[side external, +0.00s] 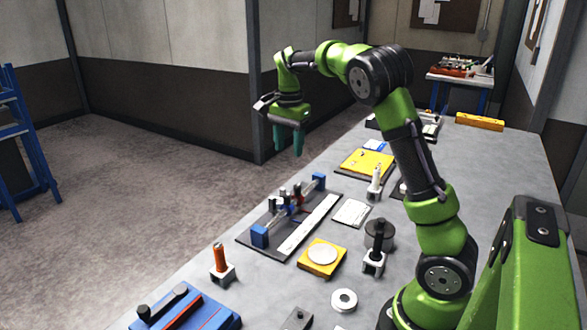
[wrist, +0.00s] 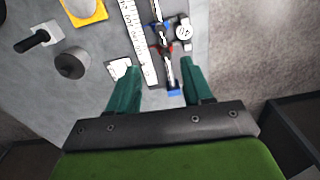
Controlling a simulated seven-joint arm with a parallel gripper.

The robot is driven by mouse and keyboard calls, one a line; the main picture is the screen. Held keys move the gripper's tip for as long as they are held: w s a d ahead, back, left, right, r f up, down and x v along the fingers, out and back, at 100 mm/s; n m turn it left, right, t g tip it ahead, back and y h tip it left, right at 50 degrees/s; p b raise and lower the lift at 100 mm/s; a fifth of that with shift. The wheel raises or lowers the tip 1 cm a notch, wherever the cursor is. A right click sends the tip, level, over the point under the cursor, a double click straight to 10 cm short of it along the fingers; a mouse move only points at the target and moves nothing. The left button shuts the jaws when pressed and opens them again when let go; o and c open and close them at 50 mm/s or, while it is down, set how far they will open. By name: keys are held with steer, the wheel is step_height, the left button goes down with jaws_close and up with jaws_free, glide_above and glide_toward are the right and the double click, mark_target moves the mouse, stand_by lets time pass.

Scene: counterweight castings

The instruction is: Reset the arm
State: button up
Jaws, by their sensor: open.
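My gripper (side external: 289,142) is raised in the air at the far edge of the grey workbench (side external: 330,275), its green fingers pointing down. In the wrist view, the two fingers of my gripper (wrist: 162,78) are apart, with nothing held between them. The arm reaches up and over the bench from the right. Below and in front of the fingers is a fixture (side external: 292,205) with blue end blocks, a rail and a white scale. It also shows past the fingertips in the wrist view (wrist: 160,30).
The air around my gripper is clear.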

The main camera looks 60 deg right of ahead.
steer(key=s+a+r+n+t+y, duration=0.2)
steer(key=s+a+n+t, duration=0.4)
steer(key=s+a+n, duration=0.8)
steer(key=s+a, duration=0.4)
steer(key=a, duration=0.4)
steer(key=shift+s+a+t, duration=0.15)
steer(key=shift+a+t, duration=0.1)
steer(key=shift+t, duration=0.15)
